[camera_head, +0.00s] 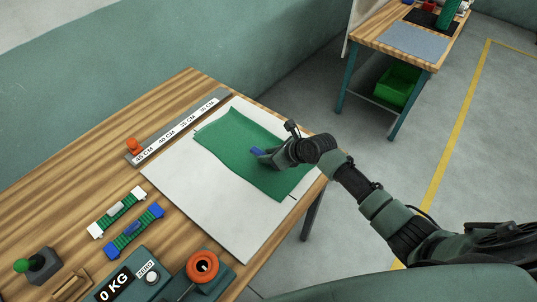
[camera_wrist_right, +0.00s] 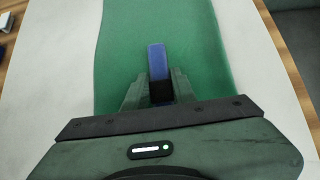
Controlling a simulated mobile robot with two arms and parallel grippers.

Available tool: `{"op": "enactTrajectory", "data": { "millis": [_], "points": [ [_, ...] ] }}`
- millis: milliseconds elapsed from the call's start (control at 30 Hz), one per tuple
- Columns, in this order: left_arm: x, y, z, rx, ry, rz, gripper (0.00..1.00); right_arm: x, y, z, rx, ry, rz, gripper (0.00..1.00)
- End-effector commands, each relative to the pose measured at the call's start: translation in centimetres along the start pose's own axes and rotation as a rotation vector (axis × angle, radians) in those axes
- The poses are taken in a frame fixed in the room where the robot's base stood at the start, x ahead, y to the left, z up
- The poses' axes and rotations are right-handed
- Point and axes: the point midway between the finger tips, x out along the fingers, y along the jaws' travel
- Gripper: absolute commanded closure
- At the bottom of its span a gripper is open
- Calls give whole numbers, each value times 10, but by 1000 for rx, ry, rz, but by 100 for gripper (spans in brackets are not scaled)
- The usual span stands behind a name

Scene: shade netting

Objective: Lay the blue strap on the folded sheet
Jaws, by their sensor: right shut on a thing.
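The green folded sheet (camera_head: 225,140) lies on a white board on the wooden table. It fills the middle of the right wrist view (camera_wrist_right: 120,50). My right gripper (camera_head: 266,156) is over the sheet, toward its right part. Its fingers (camera_wrist_right: 159,90) are shut on the blue strap (camera_wrist_right: 157,60), which sticks out beyond the fingertips above the green sheet. In the head view the strap's blue end (camera_head: 256,151) shows at the fingertips. I cannot tell whether the strap touches the sheet. My left gripper is out of view.
The white board (camera_head: 190,190) lies beside a ruler (camera_head: 180,128) with an orange piece (camera_head: 133,145). Two green bundles (camera_head: 116,213) (camera_head: 134,230), a scale display (camera_head: 120,283) and an orange ring (camera_head: 202,267) are nearer. Another table (camera_head: 430,50) stands farther back.

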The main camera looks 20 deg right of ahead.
Motion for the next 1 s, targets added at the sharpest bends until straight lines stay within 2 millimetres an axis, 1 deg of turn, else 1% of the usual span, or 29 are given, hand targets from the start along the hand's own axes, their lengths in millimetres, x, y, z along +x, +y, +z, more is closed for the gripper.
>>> {"op": "enactTrajectory", "data": {
  "millis": [167, 500, 533, 567, 600, 867, 1000],
  "points": [
    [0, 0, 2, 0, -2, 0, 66, 2, 1, -2, 1, 0, 1, 100],
    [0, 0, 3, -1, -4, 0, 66, 10, 1, -14, 1, 11, 2, 100],
    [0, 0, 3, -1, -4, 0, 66, 10, 1, -15, 1, 13, 2, 71],
    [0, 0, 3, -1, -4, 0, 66, 10, 1, -16, 1, 14, 3, 63],
    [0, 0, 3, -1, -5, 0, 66, 10, 1, -16, 1, 16, 3, 52],
    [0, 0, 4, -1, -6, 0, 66, 11, 3, -18, -2, 20, 6, 52],
    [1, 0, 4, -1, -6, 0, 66, 5, 2, -12, -5, 19, 4, 52]
  ]
}}
